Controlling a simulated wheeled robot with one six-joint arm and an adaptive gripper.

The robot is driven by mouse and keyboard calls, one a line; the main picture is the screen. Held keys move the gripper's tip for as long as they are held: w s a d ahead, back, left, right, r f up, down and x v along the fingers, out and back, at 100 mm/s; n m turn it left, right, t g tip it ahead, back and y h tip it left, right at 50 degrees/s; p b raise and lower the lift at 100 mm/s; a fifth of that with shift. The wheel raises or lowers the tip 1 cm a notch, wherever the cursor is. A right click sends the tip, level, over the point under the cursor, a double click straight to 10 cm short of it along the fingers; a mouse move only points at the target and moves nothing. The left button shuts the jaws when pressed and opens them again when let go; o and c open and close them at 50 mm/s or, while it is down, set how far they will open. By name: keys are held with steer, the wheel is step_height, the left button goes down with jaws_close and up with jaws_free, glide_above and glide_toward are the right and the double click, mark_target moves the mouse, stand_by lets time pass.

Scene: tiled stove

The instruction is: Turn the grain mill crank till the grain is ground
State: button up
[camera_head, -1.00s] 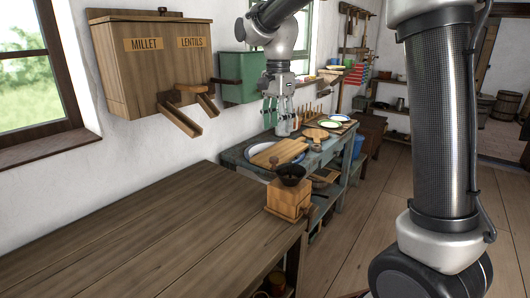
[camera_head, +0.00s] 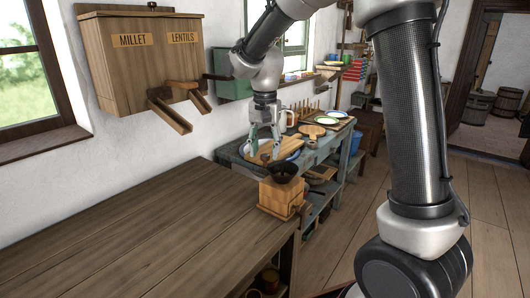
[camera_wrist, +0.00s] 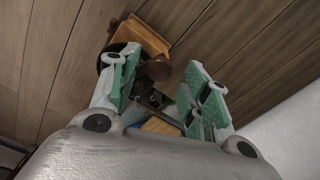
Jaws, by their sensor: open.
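The grain mill (camera_head: 283,196) is a small wooden box with a dark bowl-shaped hopper (camera_head: 284,171) on top. It stands at the far right corner of the wooden table. A brown rounded knob, apparently the crank's, shows just behind the hopper (camera_head: 265,157). My gripper (camera_head: 265,152) points down behind the hopper with its fingers apart. The mill's box (camera_wrist: 143,36) shows beyond. The crank arm is mostly hidden.
The wooden table (camera_head: 120,235) is bare in front. A wall bin (camera_head: 150,60) labelled millet and lentils has wooden chutes sticking out over it. Behind the mill, a blue-grey bench (camera_head: 340,140) carries boards, plates and a mug (camera_head: 291,117). Open floor lies to the right.

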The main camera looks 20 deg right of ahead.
steer(key=shift+f, duration=0.75)
jaws_close()
steer(key=shift+w, duration=0.15)
steer(key=w+d+m, duration=0.5)
steer(key=w+m, duration=0.2)
steer(key=m, duration=1.2)
steer(key=shift+w+d+m, duration=0.4)
